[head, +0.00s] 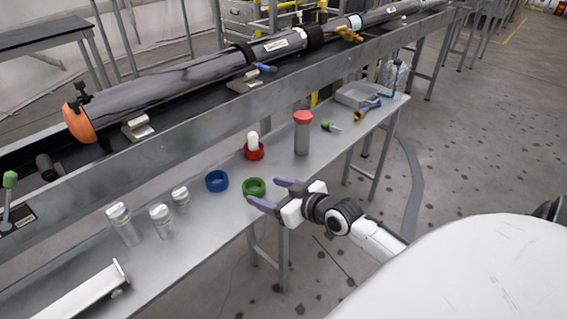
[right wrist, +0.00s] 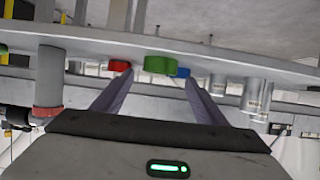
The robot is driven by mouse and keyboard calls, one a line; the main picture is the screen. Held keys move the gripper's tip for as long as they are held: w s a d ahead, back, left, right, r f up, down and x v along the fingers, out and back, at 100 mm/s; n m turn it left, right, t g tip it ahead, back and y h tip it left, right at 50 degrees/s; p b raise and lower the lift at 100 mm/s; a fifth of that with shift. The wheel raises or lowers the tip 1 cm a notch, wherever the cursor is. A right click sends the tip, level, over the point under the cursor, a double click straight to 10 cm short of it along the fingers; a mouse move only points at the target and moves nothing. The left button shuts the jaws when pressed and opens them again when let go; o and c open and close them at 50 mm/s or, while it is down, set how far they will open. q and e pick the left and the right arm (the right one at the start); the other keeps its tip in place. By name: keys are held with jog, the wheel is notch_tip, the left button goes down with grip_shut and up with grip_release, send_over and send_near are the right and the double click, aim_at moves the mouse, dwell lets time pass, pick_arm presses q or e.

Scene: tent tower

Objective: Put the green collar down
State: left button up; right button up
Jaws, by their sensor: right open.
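The green collar (head: 254,188) sits on the grey metal bench, near its front edge. My right gripper (head: 265,191) is open, its two purple-grey fingers pointing at the collar from the right. In the right wrist view the green collar (right wrist: 158,64) shows just past and between the spread fingertips (right wrist: 159,78), with no finger visibly closed on it. Whether a fingertip touches it I cannot tell. My left gripper is not in view.
A blue collar (head: 217,181) lies left of the green one. A red collar (head: 254,152) around a white peg stands behind. A red-topped grey cylinder (head: 302,135) stands to the right, several metal cylinders (head: 161,220) to the left. The bench edge is close.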

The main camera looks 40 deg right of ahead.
jog(key=a+v, duration=0.1)
jog(key=v, duration=0.6)
jog(key=s+a+f+n+g+y, duration=0.1)
jog(key=s+a+f+g, duration=0.3)
jog(key=s+a+f, duration=1.2)
jog(key=a, duration=0.3)
jog(key=shift+s+a+f+g+p, duration=0.2)
jog(key=shift+s+a+g+p, duration=0.1)
jog(key=shift+g+p, duration=0.1)
